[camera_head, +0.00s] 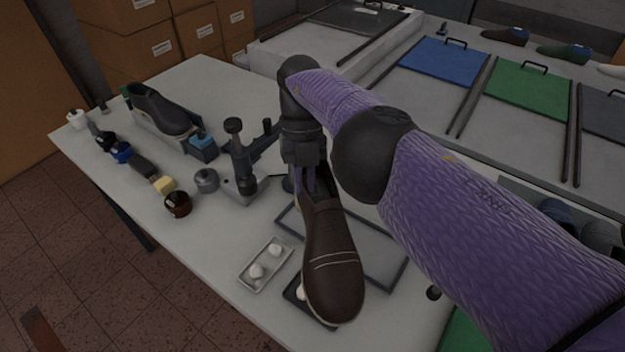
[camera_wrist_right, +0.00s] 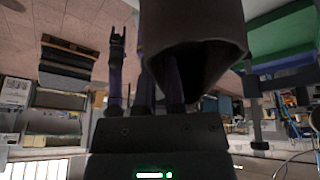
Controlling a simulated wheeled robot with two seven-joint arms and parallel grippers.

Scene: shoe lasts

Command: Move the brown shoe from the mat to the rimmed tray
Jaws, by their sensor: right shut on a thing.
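The brown shoe (camera_head: 331,262) hangs toe down from my right gripper (camera_head: 312,180), which is shut on it at the opening. In the right wrist view the shoe (camera_wrist_right: 195,30) shows as a dark brown shape at the top, with the fingers reaching to its opening. A dark-rimmed rectangle (camera_head: 393,274), which looks like the rimmed tray, lies on the table behind the shoe and is partly covered by it. I cannot tell whether the shoe touches anything below. A green sheet (camera_head: 462,334), perhaps the mat, shows at the lower right, mostly hidden by my right arm. My left gripper is not seen.
A small white dish (camera_head: 266,264) with pale knobs and a dark small tray (camera_head: 313,307) lie near the shoe. A dark clamp stand (camera_head: 240,165) stands to its left. Jars and brushes line the left, by a black shoe (camera_head: 160,108) on a stand. Blue and green panels (camera_head: 445,61) lie behind.

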